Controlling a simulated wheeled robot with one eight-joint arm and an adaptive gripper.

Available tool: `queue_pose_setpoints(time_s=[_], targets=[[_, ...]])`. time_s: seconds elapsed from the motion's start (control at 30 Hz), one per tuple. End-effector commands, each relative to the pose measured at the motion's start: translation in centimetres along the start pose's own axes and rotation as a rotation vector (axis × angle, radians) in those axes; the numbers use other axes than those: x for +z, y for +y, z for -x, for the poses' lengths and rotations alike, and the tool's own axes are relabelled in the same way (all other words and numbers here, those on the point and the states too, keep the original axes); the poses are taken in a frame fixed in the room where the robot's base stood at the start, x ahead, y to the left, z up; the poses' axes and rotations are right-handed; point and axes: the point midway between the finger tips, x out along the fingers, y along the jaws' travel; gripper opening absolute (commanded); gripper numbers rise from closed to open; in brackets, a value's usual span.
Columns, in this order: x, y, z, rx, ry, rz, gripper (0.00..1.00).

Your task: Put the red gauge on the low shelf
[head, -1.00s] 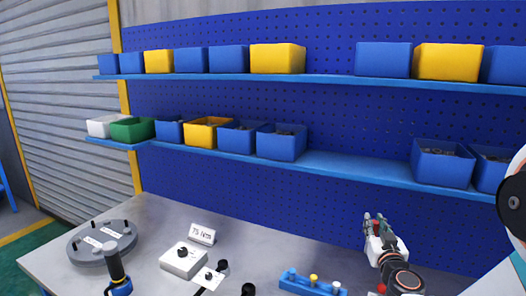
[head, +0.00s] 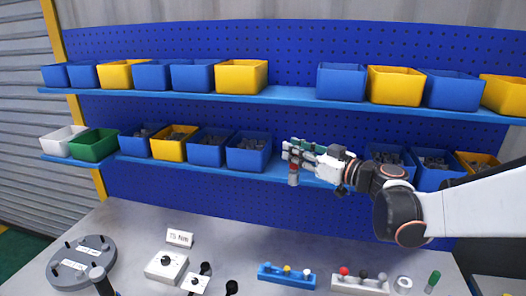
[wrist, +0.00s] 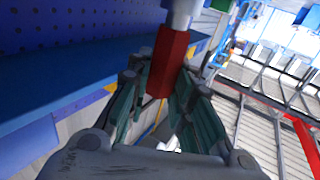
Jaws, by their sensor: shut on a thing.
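My gripper (head: 291,152) is at the height of the low shelf (head: 273,177), in front of the gap between its bins. It is shut on the red gauge (head: 293,167), which has a grey end pointing down in the head view. In the wrist view the gauge (wrist: 168,62) shows as a red faceted body with a pale end, between the fingers (wrist: 155,105). The blue shelf edge (wrist: 75,92) runs to the left of the gauge there, apart from it. How far the gauge is in front of the shelf is hard to tell.
A blue bin (head: 248,155) stands left of the gap, and another blue bin (head: 385,156) stands right of it, partly behind my arm. The upper shelf (head: 290,97) with bins is above. Below, the bench holds a blue rack (head: 287,278) and a white rack (head: 360,285).

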Motion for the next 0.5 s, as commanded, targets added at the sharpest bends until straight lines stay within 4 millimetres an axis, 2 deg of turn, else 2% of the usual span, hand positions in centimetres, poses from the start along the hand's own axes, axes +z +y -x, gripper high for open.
queue_pose_setpoints(time_s=[0.5], targets=[[0.0,10.4,-6.0,-0.001,0.001,0.000,0.00]])
